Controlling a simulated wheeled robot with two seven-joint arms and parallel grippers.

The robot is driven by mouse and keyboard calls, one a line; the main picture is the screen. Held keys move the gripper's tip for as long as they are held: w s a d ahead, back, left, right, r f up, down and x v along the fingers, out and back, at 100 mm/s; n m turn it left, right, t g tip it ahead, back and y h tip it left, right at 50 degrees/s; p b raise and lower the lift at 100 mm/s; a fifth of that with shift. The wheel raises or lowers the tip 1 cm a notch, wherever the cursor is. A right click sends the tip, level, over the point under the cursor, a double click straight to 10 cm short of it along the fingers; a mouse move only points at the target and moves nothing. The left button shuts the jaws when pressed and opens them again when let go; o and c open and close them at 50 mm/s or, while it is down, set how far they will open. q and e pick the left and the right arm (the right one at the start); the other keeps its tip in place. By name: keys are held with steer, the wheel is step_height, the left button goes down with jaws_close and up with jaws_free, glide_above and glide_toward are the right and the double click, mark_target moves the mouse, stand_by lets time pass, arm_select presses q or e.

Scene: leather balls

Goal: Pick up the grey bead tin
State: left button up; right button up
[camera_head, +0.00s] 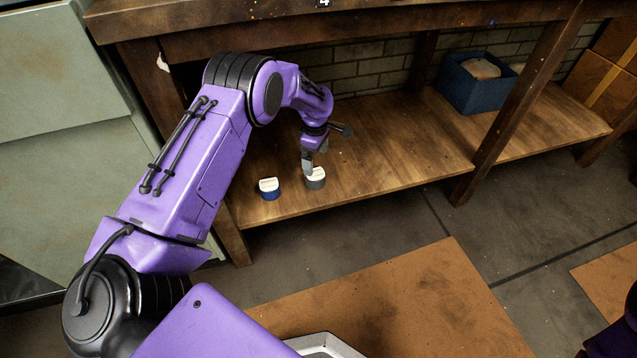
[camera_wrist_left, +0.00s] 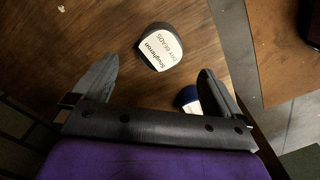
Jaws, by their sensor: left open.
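The grey bead tin (camera_head: 317,183), with a white labelled lid, stands near the front edge of the wooden lower shelf. In the left wrist view the tin (camera_wrist_left: 161,46) lies ahead of the fingers, between their lines, with its printed label showing. My left gripper (camera_head: 308,163) is just above and beside the tin in the head view, and one finger partly covers it. The fingers (camera_wrist_left: 160,66) are spread apart with nothing held between them. My right gripper is not in view.
A blue tin (camera_head: 269,190) with a white lid stands close to the left of the grey one; it shows by the right finger in the wrist view (camera_wrist_left: 186,97). A blue box (camera_head: 470,90) sits farther back right. The middle shelf is clear.

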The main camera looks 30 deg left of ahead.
mark_target(315, 173)
arm_select(q)
step_height(315, 173, down, 9)
steer(key=b, duration=0.4)
steer(key=shift+a+r, duration=0.1)
steer(key=shift+r, duration=0.2)
steer(key=c, duration=1.2)
